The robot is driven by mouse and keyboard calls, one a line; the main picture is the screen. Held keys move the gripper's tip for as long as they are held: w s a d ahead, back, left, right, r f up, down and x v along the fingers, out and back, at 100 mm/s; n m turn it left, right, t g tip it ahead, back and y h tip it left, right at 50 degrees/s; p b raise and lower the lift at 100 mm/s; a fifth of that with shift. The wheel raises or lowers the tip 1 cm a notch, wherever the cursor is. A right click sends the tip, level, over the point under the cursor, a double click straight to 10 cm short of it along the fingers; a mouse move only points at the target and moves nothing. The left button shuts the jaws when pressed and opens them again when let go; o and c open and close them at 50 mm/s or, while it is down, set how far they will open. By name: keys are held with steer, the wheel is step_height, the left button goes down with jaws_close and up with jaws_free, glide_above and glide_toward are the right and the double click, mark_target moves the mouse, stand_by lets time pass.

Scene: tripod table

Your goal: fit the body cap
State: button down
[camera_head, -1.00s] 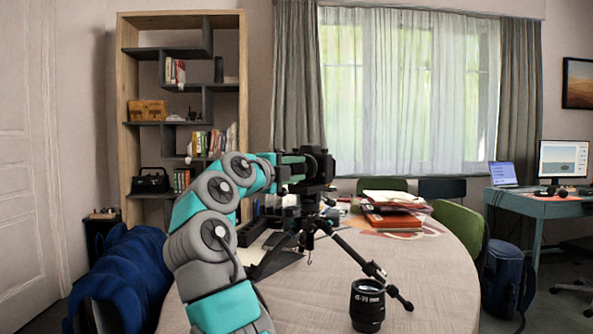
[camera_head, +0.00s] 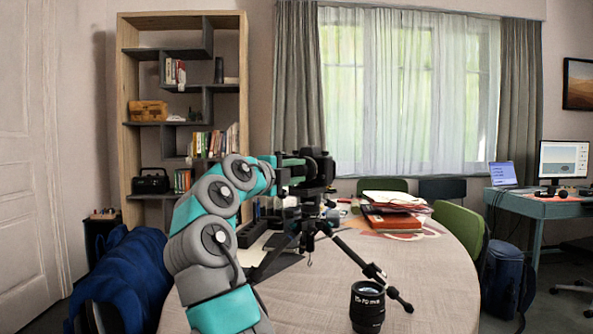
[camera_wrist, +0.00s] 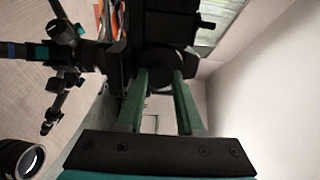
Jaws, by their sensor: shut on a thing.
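The black camera body (camera_head: 322,168) stands upright on a tripod (camera_head: 345,247) on the table. My gripper (camera_wrist: 160,76) has its two green fingers shut on the dark round body cap (camera_wrist: 160,80), which lies between the tips. The cap is at the face of the camera body, which also shows dark in the wrist view (camera_wrist: 165,25). I cannot tell whether the cap is seated or just touching. In the head view my gripper (camera_head: 296,164) meets the camera from the left, and the cap is hidden there. A black lens (camera_head: 367,308) stands apart on the table's front.
The tripod's legs spread over the round table (camera_head: 430,270). A stack of papers and red folders (camera_head: 393,216) lies behind on the right. A dark tray (camera_head: 250,232) stands at the left, behind my arm. The right side of the table is clear.

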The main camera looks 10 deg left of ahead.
steer(key=shift+w+p, duration=0.1)
steer(key=shift+p, duration=0.35)
steer(key=shift+c, duration=2.2)
jaws_free()
steer(key=shift+c, duration=0.2)
steer(key=shift+o, duration=1)
steer(key=shift+f, duration=0.1)
steer(key=b+v, duration=0.2)
steer(key=v, duration=0.5)
